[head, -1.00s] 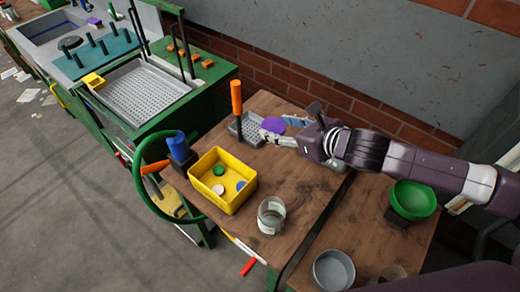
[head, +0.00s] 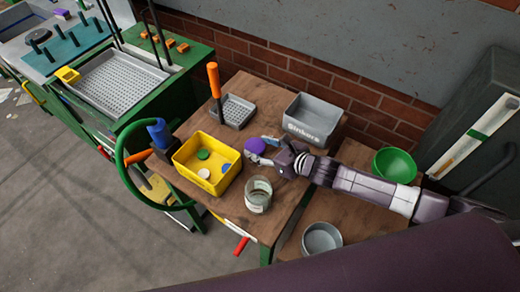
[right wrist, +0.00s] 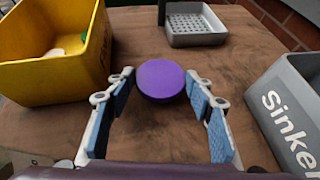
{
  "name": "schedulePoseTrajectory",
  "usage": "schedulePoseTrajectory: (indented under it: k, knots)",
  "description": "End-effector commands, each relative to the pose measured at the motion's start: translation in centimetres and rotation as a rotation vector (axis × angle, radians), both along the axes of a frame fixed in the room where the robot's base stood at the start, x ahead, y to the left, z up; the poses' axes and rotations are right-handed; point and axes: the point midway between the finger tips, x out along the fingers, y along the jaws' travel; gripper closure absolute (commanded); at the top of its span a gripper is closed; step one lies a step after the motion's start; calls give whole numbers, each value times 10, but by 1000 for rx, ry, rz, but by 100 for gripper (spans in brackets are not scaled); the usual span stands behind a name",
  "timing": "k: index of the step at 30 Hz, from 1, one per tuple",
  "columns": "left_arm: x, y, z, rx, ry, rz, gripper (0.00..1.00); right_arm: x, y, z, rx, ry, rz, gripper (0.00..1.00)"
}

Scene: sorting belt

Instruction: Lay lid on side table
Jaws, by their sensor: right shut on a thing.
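The purple round lid (head: 255,146) is held between the fingertips of my right gripper (head: 263,146), above the wooden side table (head: 185,190). In the right wrist view the lid (right wrist: 160,79) lies flat-side up between the blue-padded fingers, and wood shows around it. How far it is above the wood is hard to tell. A glass jar (head: 258,196) with a pale label stands just in front of the gripper. My left gripper is not in view.
A yellow bin (head: 193,180) with several discs stands left of the gripper. A grey perforated tray (head: 233,112) and a grey bin marked "Sinkers" (head: 312,128) stand behind. A green bowl (head: 395,165) and grey round container (head: 321,238) are at right. Bare wood lies between tray and grey bin.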

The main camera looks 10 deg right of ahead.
Motion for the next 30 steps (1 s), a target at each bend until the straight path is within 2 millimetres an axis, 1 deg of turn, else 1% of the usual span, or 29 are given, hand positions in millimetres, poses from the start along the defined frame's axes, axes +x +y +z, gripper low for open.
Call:
schedulePoseTrajectory:
  k: [1,4,12,15,16,20,21,30]
  knots:
    - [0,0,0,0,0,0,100,0,0,-7,1,2,-2,57]
    - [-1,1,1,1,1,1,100,0,0,-15,0,0,-1,57]
    - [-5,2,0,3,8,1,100,0,0,-16,-1,-2,0,57]
    - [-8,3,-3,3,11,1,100,0,0,-19,-1,-2,0,57]
    - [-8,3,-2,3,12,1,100,0,0,-18,-1,-2,0,49]
    - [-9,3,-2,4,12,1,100,0,0,-18,-1,-2,0,35]
    - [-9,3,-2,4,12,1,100,0,0,-18,-1,-2,0,34]
    - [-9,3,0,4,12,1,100,0,0,-15,0,-1,-1,34]
